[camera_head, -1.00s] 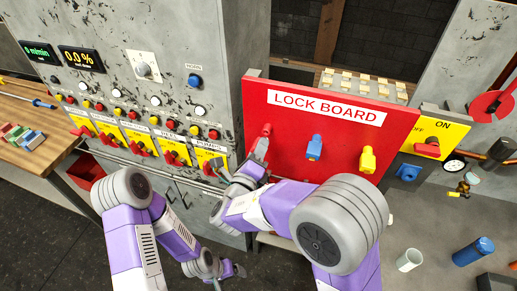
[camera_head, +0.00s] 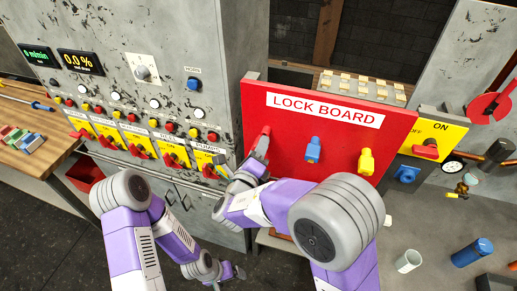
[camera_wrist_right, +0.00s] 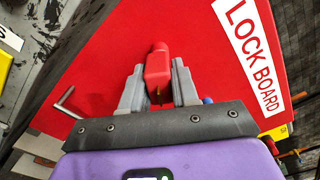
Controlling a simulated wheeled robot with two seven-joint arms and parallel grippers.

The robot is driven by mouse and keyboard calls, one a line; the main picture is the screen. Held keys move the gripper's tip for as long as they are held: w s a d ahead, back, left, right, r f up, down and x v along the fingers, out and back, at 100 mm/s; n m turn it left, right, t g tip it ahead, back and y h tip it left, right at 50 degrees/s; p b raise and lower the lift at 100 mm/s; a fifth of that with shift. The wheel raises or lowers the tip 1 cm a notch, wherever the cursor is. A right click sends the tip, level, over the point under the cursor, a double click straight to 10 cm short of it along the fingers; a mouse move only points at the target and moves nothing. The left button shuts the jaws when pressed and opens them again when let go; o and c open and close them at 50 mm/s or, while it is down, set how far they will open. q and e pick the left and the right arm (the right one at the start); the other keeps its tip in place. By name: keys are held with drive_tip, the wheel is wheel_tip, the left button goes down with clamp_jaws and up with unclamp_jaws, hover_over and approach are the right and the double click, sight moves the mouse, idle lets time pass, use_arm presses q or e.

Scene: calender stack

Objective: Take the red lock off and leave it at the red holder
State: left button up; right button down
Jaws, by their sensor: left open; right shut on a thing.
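The red lock (camera_wrist_right: 157,66) is between the fingers of my right gripper (camera_wrist_right: 158,85), which is shut on it, in front of the red lock board (camera_wrist_right: 100,70). In the head view the red lock (camera_head: 265,131) shows at the left part of the lock board (camera_head: 335,142), just above my right gripper (camera_head: 258,150). I cannot tell whether it touches its holder there. A blue lock (camera_head: 313,150) and a yellow lock (camera_head: 366,161) hang to its right. My left gripper (camera_head: 238,273) is low over the floor, open and empty.
A grey cabinet with red switch handles (camera_head: 140,151) on yellow plates stands left of the board. A yellow ON/OFF panel (camera_head: 433,139) is at its right. In the wrist view a bare metal hook (camera_wrist_right: 66,104) sticks out left of my gripper.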

drive_tip(key=shift+x, duration=0.8)
drive_tip(key=c, duration=0.8)
unclamp_jaws()
drive_tip(key=shift+o, duration=0.4)
drive_tip(key=shift+o, duration=1.4)
drive_tip(key=p+v, duration=0.1)
drive_tip(key=v, duration=0.6)
